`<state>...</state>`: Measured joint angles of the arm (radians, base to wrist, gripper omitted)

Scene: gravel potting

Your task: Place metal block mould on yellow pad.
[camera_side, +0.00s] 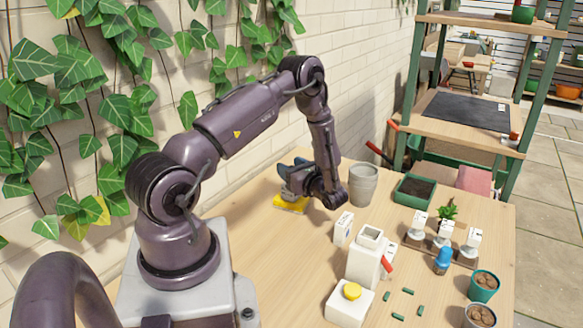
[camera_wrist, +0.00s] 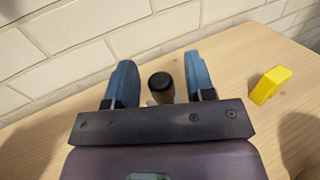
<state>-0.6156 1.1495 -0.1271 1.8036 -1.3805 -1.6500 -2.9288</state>
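My gripper (camera_wrist: 160,80) is low over the table near the wall, with its two blue fingers spread apart. Between them in the wrist view stands a dark-topped round knob or handle (camera_wrist: 162,84), with clear gaps to both fingers. It may belong to the metal block mould, but its lower part is hidden. In the side view, the yellow pad (camera_side: 291,206) lies on the table just below my gripper (camera_side: 291,172). A small greyish part (camera_side: 290,192) shows over the pad's far edge. A yellow piece (camera_wrist: 270,84) lies right of my fingers in the wrist view.
A grey pot (camera_side: 363,186) stands right of my gripper, with a green soil tray (camera_side: 414,190) beyond. White containers (camera_side: 366,262), a blue bottle (camera_side: 442,261) and small soil pots (camera_side: 483,287) fill the front right. The brick wall is close behind.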

